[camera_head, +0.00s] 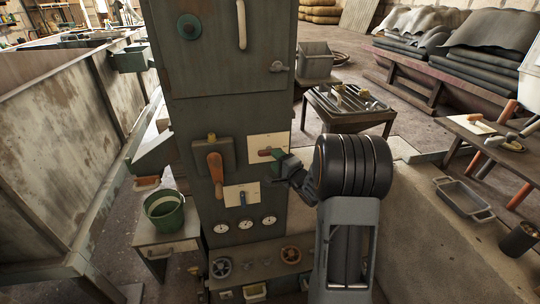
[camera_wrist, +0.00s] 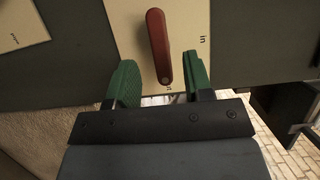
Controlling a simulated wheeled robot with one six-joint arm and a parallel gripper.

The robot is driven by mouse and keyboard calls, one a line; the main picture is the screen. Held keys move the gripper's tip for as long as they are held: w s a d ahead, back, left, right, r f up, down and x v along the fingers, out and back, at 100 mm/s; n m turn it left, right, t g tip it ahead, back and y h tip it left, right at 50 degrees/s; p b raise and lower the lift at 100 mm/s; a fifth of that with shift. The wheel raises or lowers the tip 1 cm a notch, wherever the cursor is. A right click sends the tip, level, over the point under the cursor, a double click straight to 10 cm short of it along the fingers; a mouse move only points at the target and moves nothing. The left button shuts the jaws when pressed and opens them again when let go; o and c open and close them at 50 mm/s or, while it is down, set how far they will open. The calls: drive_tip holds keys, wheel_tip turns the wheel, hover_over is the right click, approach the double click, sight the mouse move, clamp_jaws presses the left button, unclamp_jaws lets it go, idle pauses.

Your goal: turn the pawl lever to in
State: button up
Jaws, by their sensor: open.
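The red pawl lever (camera_head: 265,152) sits on a cream plate (camera_head: 256,141) on the front of the tall grey-green cabinet. In the wrist view the lever (camera_wrist: 157,40) lies nearly lengthwise, tilted slightly, with the word "in" beside it on the right of the plate (camera_wrist: 190,20). Another label near its lower end is partly hidden. My gripper (camera_wrist: 160,76) is open, with green fingers on either side of the lever's lower end and gaps between. In the head view my gripper (camera_head: 282,163) is at the plate's right side and covers part of it.
An orange-brown handle (camera_head: 215,170) sticks out to the left. A second plate with a blue lever (camera_head: 242,198) is below, above several gauges (camera_head: 245,223). A low wall (camera_head: 430,220) stands to the right. A green bucket (camera_head: 164,212) stands on a side table at left.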

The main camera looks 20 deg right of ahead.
drive_tip(key=shift+w+a, duration=0.25)
drive_tip(key=shift+w, duration=0.95)
drive_tip(key=shift+w+a, duration=0.25)
drive_tip(key=shift+w, duration=0.9)
clamp_jaws()
